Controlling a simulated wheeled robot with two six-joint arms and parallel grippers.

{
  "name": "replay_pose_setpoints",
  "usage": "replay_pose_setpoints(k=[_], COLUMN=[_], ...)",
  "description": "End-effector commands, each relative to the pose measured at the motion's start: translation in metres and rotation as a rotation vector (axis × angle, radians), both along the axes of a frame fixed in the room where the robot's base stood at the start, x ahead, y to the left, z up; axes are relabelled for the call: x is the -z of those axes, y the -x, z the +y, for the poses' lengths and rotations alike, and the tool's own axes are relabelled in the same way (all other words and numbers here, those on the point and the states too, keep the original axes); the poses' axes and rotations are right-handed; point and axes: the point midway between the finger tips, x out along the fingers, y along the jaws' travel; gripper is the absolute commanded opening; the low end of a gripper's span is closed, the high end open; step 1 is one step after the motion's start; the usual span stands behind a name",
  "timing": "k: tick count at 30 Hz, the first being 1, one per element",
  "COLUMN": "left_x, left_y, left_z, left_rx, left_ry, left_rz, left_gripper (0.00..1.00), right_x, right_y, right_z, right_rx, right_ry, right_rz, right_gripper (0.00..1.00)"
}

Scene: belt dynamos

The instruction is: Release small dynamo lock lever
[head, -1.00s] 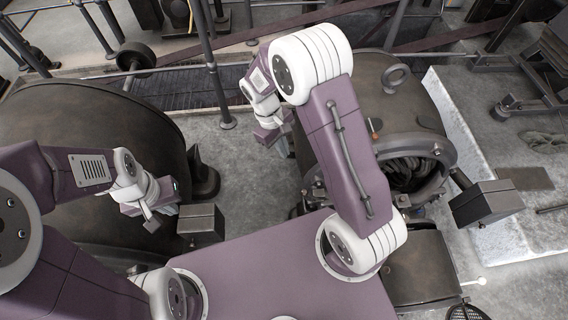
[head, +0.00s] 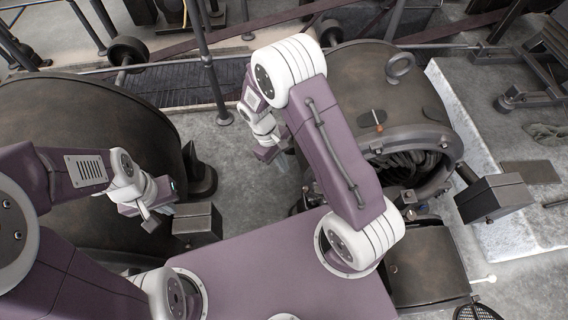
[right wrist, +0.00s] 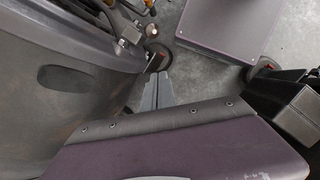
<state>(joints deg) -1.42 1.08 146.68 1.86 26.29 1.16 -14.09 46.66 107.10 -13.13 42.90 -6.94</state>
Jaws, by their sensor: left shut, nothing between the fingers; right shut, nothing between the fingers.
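The small dynamo (head: 405,100) is the dark rounded machine right of centre in the head view, with an open end showing coils. A small lever with an orange-brown grip (head: 379,116) stands on top of its casing near the open end. I cannot tell for certain that it is the lock lever. My right gripper (head: 281,160) is shut and empty, left of the dynamo and apart from the lever. In the right wrist view its fingers (right wrist: 155,92) are together beside a dark curved casing (right wrist: 65,85). My left gripper (head: 166,209) is shut and empty beside the large drum.
The large dark drum (head: 80,150) fills the left. A lifting ring (head: 400,67) tops the dynamo. A dark box on an arm (head: 495,197) and a white-knobbed rod (head: 485,280) are at right. Posts and railings (head: 212,70) stand behind. Grey floor (head: 235,190) lies open between the machines.

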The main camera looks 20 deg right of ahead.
Motion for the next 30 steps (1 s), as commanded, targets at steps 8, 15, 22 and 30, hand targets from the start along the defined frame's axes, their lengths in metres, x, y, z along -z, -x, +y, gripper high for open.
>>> replay_pose_setpoints(k=[8, 15, 22, 30], left_x=[0.020, 0.023, 0.023, 0.021], left_y=[0.000, 0.000, 0.000, 0.000], left_z=[0.000, 0.000, 0.000, 0.000], left_rx=[0.000, 0.000, 0.000, 0.000], left_ry=[0.000, 0.000, 0.000, 0.000], left_rz=[0.000, 0.000, 0.000, 0.000], left_gripper=[0.00, 0.00, 0.00, 0.00], right_x=[0.057, 0.051, 0.050, 0.048], right_y=[0.016, 0.042, 0.047, 0.047], right_z=[-0.014, -0.031, -0.033, -0.034], right_rx=[0.000, 0.000, -0.001, 0.000], right_ry=[0.000, 0.000, 0.000, 0.000], right_rz=[0.002, 0.000, 0.000, 0.000], right_gripper=[0.00, 0.00, 0.00, 0.00])
